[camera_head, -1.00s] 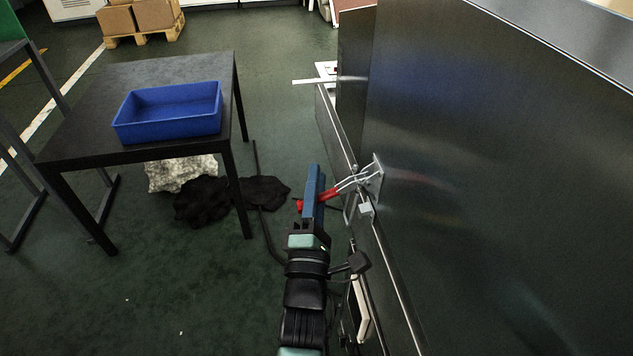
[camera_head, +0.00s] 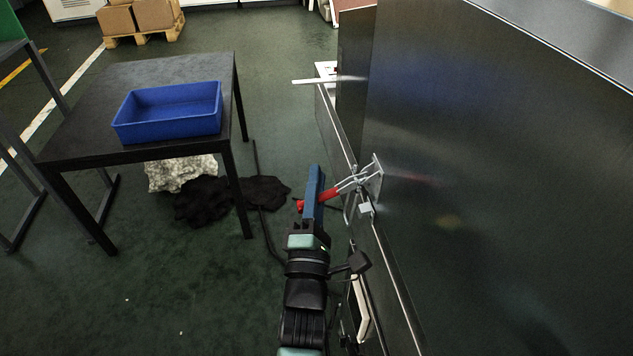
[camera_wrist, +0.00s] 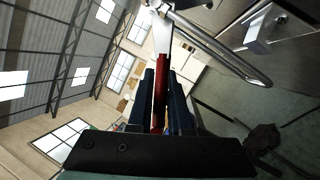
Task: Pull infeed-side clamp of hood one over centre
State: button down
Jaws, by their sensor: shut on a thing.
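The clamp (camera_head: 360,181) is a metal toggle with a red handle (camera_head: 331,194), mounted on the side of the steel hood (camera_head: 490,190). The handle points left, out from the hood wall. My gripper (camera_head: 314,188) is shut on the red handle, its blue fingers on either side of it. In the wrist view the red handle (camera_wrist: 160,88) lies between the two blue fingers, and a metal loop (camera_wrist: 225,52) runs past them at the upper right. The catch bracket (camera_head: 366,207) sits just below the clamp.
A dark table (camera_head: 180,70) with a blue bin (camera_head: 168,112) stands to the left. Black cloth (camera_head: 205,200) and a pale lumpy sack (camera_head: 180,173) lie beneath it. A white bar (camera_head: 312,81) juts out from the dryer further back.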

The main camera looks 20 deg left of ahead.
jog(key=shift+r+p, duration=0.1)
jog(key=shift+p, duration=0.2)
dwell(0.4)
jog(key=w+d+r+m+g+h+p, duration=0.1)
jog(key=d+r+m+g+p, duration=0.1)
jog(key=r+m+p, duration=0.3)
jog(key=w+d+r+m+g+h+p, duration=0.1)
jog(key=m+p, duration=1.2)
jog(key=p, duration=1.3)
jog(key=shift+w+d+r+m+g+h, duration=0.4)
jog(key=shift+w+d+r+g, duration=0.4)
jog(key=shift+r+g, duration=1.15)
jog(key=shift+s+d+r, duration=0.15)
jog(key=shift+r, duration=0.05)
